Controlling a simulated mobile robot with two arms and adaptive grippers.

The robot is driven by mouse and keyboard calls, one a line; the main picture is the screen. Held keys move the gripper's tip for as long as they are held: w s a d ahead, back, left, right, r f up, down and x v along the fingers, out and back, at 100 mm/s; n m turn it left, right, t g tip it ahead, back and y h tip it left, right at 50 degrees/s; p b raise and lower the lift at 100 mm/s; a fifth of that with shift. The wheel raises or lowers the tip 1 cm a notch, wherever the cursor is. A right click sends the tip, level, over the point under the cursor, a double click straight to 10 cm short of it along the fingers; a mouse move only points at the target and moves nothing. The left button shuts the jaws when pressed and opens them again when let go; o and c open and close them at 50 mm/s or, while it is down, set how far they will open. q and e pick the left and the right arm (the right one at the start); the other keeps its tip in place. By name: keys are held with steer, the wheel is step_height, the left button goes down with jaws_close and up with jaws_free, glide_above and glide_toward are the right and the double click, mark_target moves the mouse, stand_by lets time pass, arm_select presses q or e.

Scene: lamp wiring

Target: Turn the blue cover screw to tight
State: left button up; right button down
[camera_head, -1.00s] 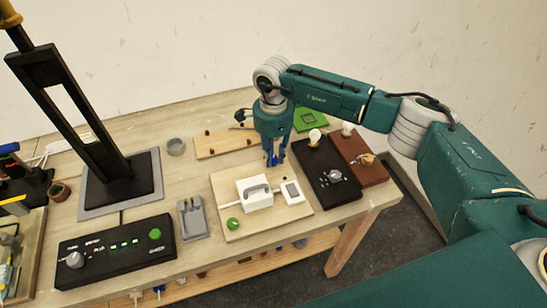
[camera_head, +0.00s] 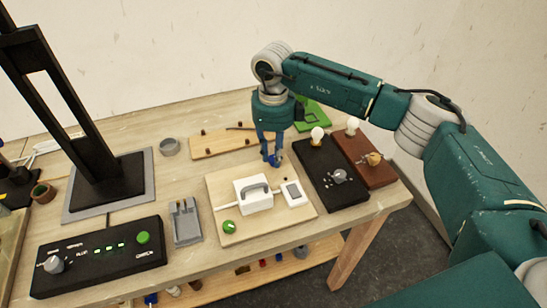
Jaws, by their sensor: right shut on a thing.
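My right gripper (camera_head: 273,158) points down over the back right part of a pale wooden board (camera_head: 222,183). It is shut on a small blue piece (camera_head: 278,158), which appears to be the blue cover screw. The fingers hide much of the piece, and I cannot tell how far it is turned or whether it is tight. In front of the gripper, on the board, are a white box with a grey handle (camera_head: 252,195) and a white switch-like unit (camera_head: 293,194). My left gripper is not in view.
A green knob (camera_head: 229,227) is at the board's front. A black panel (camera_head: 345,193) and a brown panel (camera_head: 379,173) with bulbs stand to the right. A black control box (camera_head: 98,256), grey holder (camera_head: 185,221) and tall dark stand (camera_head: 110,182) are to the left.

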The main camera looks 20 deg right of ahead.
mark_target(273, 157)
steer(key=m+b, duration=0.2)
steer(key=m, duration=0.3)
steer(key=shift+w+m, duration=0.1)
steer(key=shift+m, duration=0.2)
steer(key=m+b, duration=0.1)
steer(key=m, duration=0.4)
steer(key=shift+r, duration=0.15)
steer(key=shift+m+b, duration=0.3)
steer(key=c, duration=1.5)
jaws_free()
step_height(273, 157, up, 12)
steer(key=shift+f, duration=0.1)
